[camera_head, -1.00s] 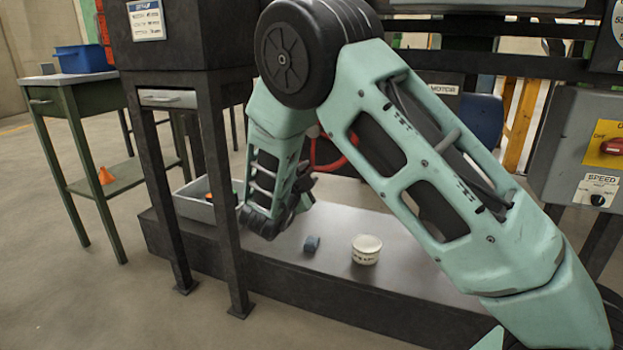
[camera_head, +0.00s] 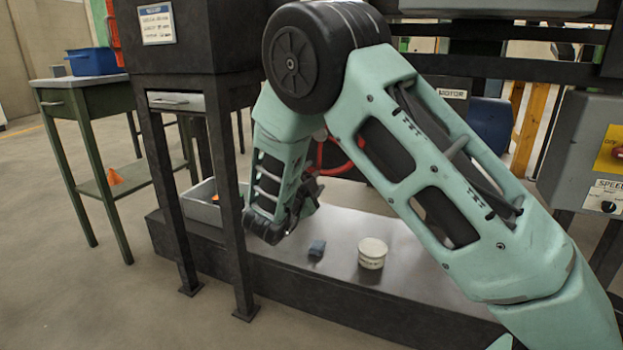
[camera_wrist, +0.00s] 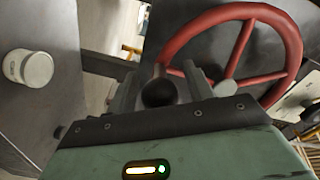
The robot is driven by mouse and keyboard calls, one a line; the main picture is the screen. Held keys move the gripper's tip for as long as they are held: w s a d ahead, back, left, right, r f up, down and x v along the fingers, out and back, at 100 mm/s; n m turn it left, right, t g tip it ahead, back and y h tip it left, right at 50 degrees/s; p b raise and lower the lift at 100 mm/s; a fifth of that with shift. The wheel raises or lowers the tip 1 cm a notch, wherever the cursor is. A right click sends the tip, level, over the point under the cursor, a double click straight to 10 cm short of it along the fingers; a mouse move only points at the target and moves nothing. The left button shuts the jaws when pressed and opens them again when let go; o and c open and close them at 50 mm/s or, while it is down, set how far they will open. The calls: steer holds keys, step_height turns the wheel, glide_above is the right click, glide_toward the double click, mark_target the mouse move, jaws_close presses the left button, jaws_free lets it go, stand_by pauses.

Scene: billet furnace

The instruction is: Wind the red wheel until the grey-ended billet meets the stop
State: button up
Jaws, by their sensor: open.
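The red wheel (camera_wrist: 288,38) fills the upper right of the wrist view, with its rim and spokes showing. In the head view only a curved part of the red wheel (camera_head: 343,168) shows behind my arm. My gripper (camera_wrist: 160,80) is open at the wheel's near left side. A round black knob (camera_wrist: 158,94) sits between its two fingers; I cannot tell whether they touch it. In the head view my gripper (camera_head: 308,190) is small, dark and partly hidden. I cannot make out the grey-ended billet or the stop in either view.
A white tub (camera_head: 372,252) and a small blue-grey block (camera_head: 317,248) lie on the grey bench top (camera_head: 345,225). A grey bin (camera_head: 203,205) stands at its left end. Dark furnace legs (camera_head: 230,200) stand in front. A control box (camera_head: 580,150) is at right.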

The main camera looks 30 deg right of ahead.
steer(key=p+v, duration=0.5)
steer(key=v, duration=1.2)
steer(key=shift+p, duration=0.35)
